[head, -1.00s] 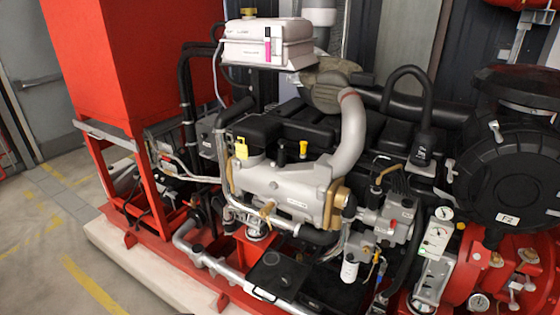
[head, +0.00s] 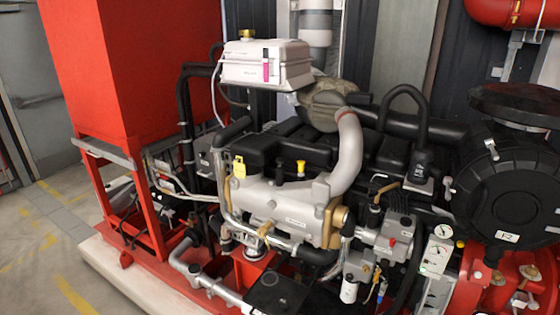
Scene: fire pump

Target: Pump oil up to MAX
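A white tank (head: 268,65) with a yellow cap (head: 247,34) on top stands above the engine. It has an upright pink strip (head: 266,66) on its front. A yellow tag-like part (head: 239,167) and a small yellow cap (head: 301,167) sit on the engine top. A white oil-filter-like cylinder (head: 348,290) hangs at the lower right. I cannot make out any MAX mark. Neither of my grippers is in view.
A tall red cabinet (head: 135,70) stands on a red frame at the left. A pale plinth edge (head: 115,270) borders free floor with yellow lines at the lower left.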

